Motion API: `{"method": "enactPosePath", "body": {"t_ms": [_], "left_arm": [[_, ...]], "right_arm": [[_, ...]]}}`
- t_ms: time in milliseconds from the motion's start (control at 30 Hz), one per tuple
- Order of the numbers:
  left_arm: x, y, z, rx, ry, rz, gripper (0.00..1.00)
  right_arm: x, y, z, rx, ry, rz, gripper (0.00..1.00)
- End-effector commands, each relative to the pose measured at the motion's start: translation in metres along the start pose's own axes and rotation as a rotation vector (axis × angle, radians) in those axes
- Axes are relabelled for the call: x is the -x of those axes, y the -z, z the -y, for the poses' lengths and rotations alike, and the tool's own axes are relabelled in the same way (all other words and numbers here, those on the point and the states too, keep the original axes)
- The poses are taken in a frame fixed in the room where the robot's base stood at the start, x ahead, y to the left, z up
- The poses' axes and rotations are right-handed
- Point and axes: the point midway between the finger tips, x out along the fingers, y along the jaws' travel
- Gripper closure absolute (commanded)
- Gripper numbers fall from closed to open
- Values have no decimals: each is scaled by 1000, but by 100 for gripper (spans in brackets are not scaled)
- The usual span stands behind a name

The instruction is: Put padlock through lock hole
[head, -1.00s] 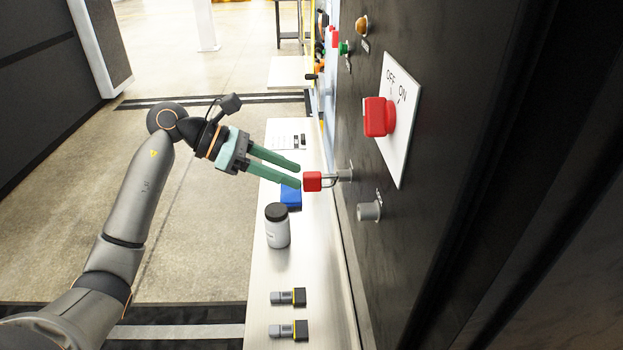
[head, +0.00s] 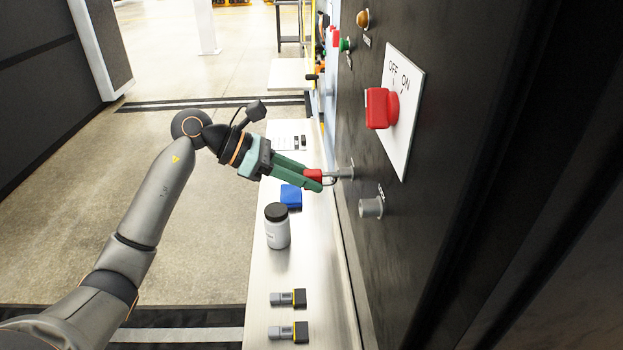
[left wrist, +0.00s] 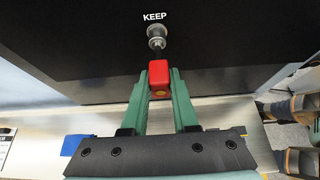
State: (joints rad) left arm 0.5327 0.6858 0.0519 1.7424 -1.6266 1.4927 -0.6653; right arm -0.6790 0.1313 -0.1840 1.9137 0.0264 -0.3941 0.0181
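A small red padlock (head: 313,174) is at the cabinet's side, next to a grey metal post (head: 345,172) on the dark panel. My left gripper (head: 318,180) has its green fingers on either side of the padlock body. In the left wrist view the padlock (left wrist: 159,77) sits snugly between the fingertips, in line with the post (left wrist: 157,36) below the word "KEEP". The shackle points toward the post; I cannot tell whether it passes through a hole there. A second grey post (head: 371,207) is lower and nearer. My right gripper is not in view.
A red OFF/ON switch (head: 381,108) juts from the panel above. A narrow bench (head: 262,260) below holds a blue box (head: 291,196), a white jar (head: 277,230) with a dark lid and two small grey-and-black parts (head: 288,298). Open floor lies left.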

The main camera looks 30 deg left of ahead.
Motion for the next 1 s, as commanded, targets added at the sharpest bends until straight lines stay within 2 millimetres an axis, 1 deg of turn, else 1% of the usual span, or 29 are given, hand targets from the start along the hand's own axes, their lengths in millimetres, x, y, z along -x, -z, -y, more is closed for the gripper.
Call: {"method": "enactPosePath", "body": {"t_ms": [33, 167, 200, 567, 1000], "left_arm": [[0, 0, 0, 0, 0, 0, 84], [0, 0, 0, 0, 0, 0, 99], [0, 0, 0, 0, 0, 0, 100], [1, 1, 0, 0, -1, 0, 100], [19, 12, 0, -1, -2, 0, 100]], "right_arm": [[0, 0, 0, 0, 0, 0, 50], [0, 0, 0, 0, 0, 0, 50], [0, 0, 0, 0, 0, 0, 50], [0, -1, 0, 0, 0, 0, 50], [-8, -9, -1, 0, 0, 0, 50]]}}
